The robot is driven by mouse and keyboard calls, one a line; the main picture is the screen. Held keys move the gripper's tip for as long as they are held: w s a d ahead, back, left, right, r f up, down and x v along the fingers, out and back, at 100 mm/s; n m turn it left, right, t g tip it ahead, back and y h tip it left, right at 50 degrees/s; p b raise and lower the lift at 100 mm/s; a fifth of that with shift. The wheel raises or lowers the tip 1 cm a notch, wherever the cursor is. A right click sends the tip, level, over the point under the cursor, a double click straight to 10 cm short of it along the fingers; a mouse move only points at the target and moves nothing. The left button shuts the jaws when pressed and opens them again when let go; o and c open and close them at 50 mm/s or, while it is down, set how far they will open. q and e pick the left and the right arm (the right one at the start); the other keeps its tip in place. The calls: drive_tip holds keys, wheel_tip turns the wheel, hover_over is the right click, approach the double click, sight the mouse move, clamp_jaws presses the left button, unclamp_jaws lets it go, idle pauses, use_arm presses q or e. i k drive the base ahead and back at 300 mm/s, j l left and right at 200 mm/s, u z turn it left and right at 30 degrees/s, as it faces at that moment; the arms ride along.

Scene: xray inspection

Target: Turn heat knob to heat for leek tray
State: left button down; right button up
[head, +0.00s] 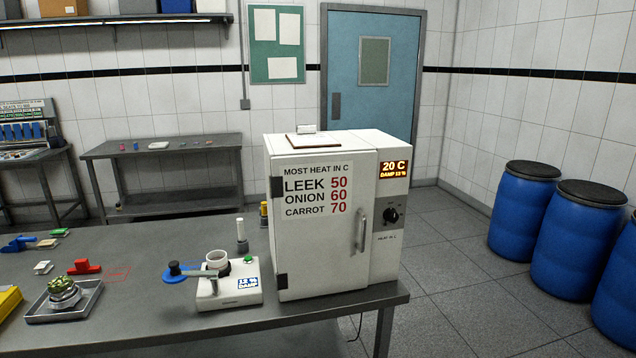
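A white heating cabinet (381,258) stands at the right end of the table, its door shut. Its door sign (316,190) reads MOST HEAT IN C: leek 50, onion 60, carrot 70. A black heat knob (391,215) is on the right panel; its exact setting is too small to read. The display (393,169) above it reads 20 C with a damp line beneath. A metal tray (84,309) with a green heap (63,291), possibly leek, sits on the table at the left. Neither of my grippers is in view.
A white device (229,297) with a cup and small display stands left of the cabinet. Red (84,267) and blue (174,272) handled items lie on the grey table (150,335). Blue barrels (523,205) stand at the right. The floor before the knob panel is clear.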

sight(391, 213)
drive_tip(key=i+j+z, duration=0.1)
drive_tip(key=j+z, duration=0.2)
drive_tip(key=j, duration=0.35)
drive_tip(key=j+z, duration=0.25)
drive_tip(key=j, duration=0.45)
drive_tip(key=i, duration=0.05)
